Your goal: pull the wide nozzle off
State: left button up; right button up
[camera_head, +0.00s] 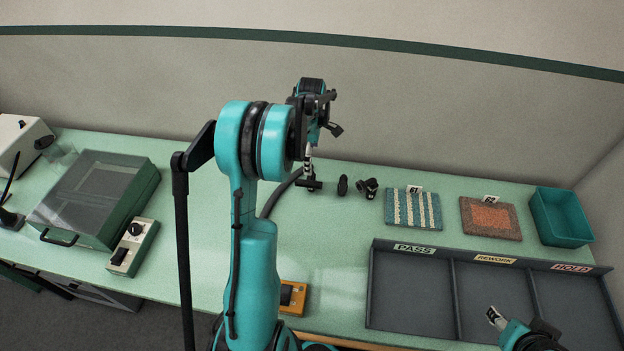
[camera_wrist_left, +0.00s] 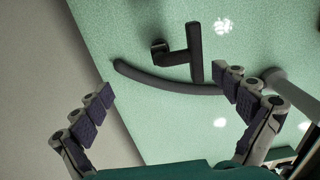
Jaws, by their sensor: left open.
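A dark T-shaped piece, apparently the wide nozzle (camera_head: 313,186), lies on the green bench just below my left gripper in the head view. In the left wrist view the nozzle (camera_wrist_left: 194,52) shows its long crossbar and short stem. A dark curved hose (camera_wrist_left: 165,82) passes close beside it. My left gripper (camera_wrist_left: 165,88) is open and empty, its two fingers spread wide; in the head view it is partly hidden by its own wrist. The nozzle is not between the finger pads. My right gripper (camera_head: 496,317) is over the sorting tray at the bottom right, too small to read.
Two small black fittings (camera_head: 343,186) (camera_head: 368,188) lie right of the nozzle. Tufted samples (camera_head: 413,209) (camera_head: 490,218), a teal bin (camera_head: 560,217) and a three-part tray (camera_head: 410,252) fill the right. A lidded box (camera_head: 100,195) and control box (camera_head: 132,246) stand left.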

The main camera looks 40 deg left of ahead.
aim_at(311, 179)
pick_arm(q)
jog(key=shift+f, duration=0.15)
jog(key=shift+f+b, duration=0.5)
jog(key=shift+f, duration=0.1)
notch_tip(311, 179, down, 5)
jog(key=b, duration=0.3)
jog(key=shift+r, duration=0.15)
jog(key=shift+s+d+f+b, duration=0.2)
jog(key=shift+s+f+b, duration=0.15)
jog(key=shift+f+b, duration=0.5)
jog(key=shift+s+d+f+b, duration=0.1)
jog(key=shift+s+f+b, duration=0.1)
jog(key=shift+b, duration=0.15)
jog(key=shift+s+d+f, duration=0.15)
jog(key=shift+s+d, duration=0.1)
jog(key=shift+s, duration=0.1)
jog(key=shift+w+a, duration=0.1)
jog(key=shift+w, duration=0.05)
jog(key=shift+s+f, duration=0.1)
jog(key=shift+s, duration=0.1)
